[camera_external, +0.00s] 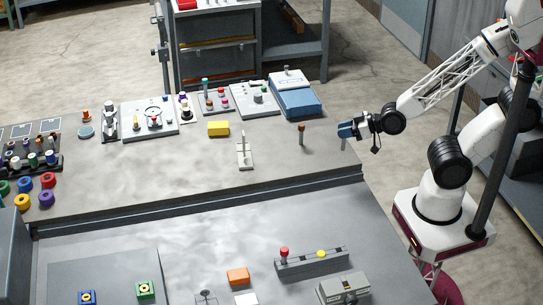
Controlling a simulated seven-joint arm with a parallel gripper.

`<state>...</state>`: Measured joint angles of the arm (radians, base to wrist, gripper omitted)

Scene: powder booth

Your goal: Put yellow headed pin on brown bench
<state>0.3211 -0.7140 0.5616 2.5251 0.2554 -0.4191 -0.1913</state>
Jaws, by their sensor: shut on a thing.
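A yellow round head (322,254) sits low on a dark grey rail block (300,262) on the grey near bench; whether a pin is under it is hidden. A red-headed pin (284,252) stands upright at the left end of the same block. The brownish bench (190,185) lies behind, at a higher level in the picture. My gripper (344,137) is at this bench's right edge, far from the yellow head. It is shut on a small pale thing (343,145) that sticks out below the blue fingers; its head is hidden.
A brown-topped peg (302,130) stands just left of my gripper. A yellow block (218,129) and a pale stand (244,155) are farther left. A blue box (296,98) and several fixture plates line the back edge. The bench's front middle is clear.

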